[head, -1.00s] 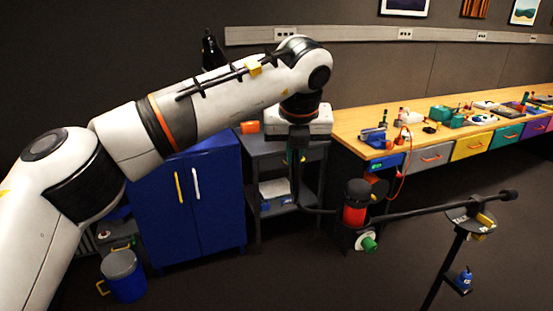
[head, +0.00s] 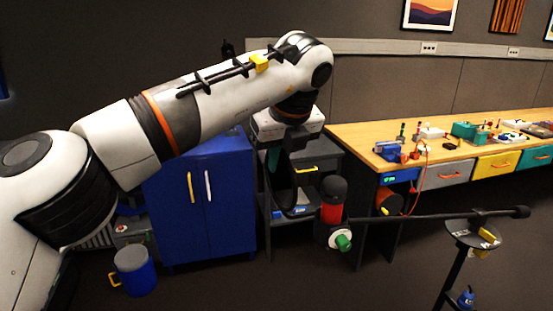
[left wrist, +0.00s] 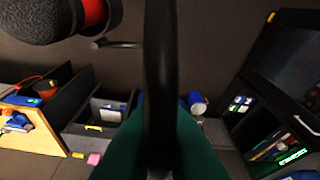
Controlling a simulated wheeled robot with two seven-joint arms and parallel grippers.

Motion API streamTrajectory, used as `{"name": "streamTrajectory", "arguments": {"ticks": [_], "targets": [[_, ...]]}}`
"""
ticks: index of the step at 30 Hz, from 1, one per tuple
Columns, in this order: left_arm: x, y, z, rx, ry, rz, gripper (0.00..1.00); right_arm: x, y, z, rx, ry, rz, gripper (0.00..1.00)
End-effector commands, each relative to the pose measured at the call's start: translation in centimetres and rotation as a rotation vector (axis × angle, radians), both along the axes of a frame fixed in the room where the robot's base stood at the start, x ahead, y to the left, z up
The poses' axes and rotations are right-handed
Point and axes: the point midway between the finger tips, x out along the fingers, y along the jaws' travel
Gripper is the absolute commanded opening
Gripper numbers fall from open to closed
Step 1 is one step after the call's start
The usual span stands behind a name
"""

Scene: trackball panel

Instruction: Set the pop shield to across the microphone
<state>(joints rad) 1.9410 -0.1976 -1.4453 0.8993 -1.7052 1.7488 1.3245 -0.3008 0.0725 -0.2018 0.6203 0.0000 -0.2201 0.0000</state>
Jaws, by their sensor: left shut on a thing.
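The microphone (head: 331,207) has a dark foam top, a red band and a green knob (head: 343,242) below. It stands at the left end of a long black boom; its foam and red band also show at top left in the left wrist view (left wrist: 55,20). The pop shield (head: 291,211) is a dark curved hoop just left of the microphone, apart from it in the head view. My left gripper (head: 283,160) is shut on the shield's rim, its green fingers either side of the dark band (left wrist: 160,75) in the left wrist view. My right gripper is out of view.
The boom (head: 430,217) runs right to a stand with a round tray (head: 470,236). A wooden workbench (head: 360,137) with tools is behind at right. A blue cabinet (head: 200,200) and grey shelf cart are behind at left. A blue mug-shaped bin (head: 134,272) is on the floor.

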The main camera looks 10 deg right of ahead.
Motion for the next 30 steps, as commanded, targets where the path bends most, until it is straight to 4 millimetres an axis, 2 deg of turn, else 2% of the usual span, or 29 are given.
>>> {"name": "streamTrajectory", "arguments": {"ticks": [10,12,15,24,30], "targets": [[-0.1,0.0,0.0,0.000,0.002,0.007,0.00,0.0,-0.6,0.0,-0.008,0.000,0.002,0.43],[-0.1,0.0,0.0,0.000,0.002,0.006,0.17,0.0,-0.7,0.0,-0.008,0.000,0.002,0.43],[-0.1,0.0,0.0,0.000,0.002,0.006,0.31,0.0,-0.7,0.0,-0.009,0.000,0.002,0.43],[-0.1,0.0,0.1,0.001,0.001,0.006,0.31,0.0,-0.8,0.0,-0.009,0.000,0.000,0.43],[-1.0,-0.3,2.4,0.000,-0.003,0.005,0.31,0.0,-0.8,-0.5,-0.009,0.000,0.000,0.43]]}}
